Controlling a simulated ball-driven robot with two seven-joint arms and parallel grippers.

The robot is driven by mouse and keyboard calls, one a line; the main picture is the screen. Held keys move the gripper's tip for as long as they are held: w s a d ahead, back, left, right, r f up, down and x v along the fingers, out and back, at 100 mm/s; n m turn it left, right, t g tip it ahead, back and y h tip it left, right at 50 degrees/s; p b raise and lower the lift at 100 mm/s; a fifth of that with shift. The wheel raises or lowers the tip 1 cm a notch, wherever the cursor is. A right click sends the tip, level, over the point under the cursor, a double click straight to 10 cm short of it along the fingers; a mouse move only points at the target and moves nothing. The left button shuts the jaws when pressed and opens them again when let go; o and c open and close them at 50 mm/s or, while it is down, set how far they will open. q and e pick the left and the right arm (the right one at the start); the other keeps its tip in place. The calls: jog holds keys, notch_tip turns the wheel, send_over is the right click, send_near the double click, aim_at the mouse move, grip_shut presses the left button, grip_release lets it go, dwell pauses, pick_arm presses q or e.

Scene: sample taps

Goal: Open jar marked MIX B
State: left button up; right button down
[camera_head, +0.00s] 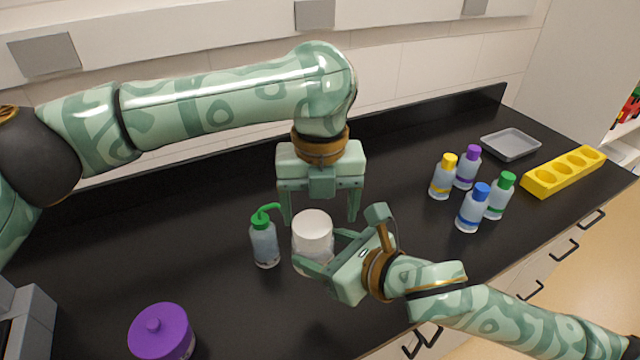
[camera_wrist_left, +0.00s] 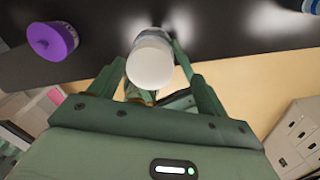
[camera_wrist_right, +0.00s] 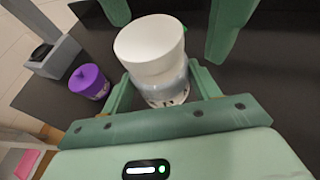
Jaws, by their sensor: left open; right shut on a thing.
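A clear jar with a white lid (camera_head: 313,226) stands on the black counter. My right gripper (camera_head: 322,252) is shut on the jar's body from the right; the jar (camera_wrist_right: 174,86) also shows between its fingers in the right wrist view. My left gripper (camera_head: 320,215) is open and points down, its fingers on either side of and a little above the lid. In the left wrist view the white lid (camera_wrist_left: 150,62) sits between the open fingers. I cannot read any marking on this jar. A second jar with a purple lid (camera_head: 160,328) stands at the front left.
A wash bottle with a green nozzle (camera_head: 264,240) stands just left of the held jar. Several capped bottles (camera_head: 470,208), a grey tray (camera_head: 511,145) and a yellow rack (camera_head: 565,171) are at the right. The counter between jar and bottles is mostly clear.

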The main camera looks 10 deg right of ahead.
pick_arm(q)
jog(key=shift+f, duration=0.75)
jog(key=shift+c, duration=0.6)
jog(key=shift+s, duration=0.1)
jog(key=c, duration=0.9)
jog(key=shift+s+d, duration=0.1)
jog(key=shift+c, duration=0.2)
jog(key=n, duration=0.4)
jog(key=shift+n, duration=0.4)
jog(key=n, duration=0.3)
jog(key=shift+w, duration=0.25)
jog(key=n, duration=0.7)
jog(key=shift+w, duration=0.2)
jog(key=n, duration=0.3)
jog(key=shift+w+a+n+g, duration=0.1)
jog(key=shift+a+n+g, duration=0.2)
jog(key=shift+n, duration=0.1)
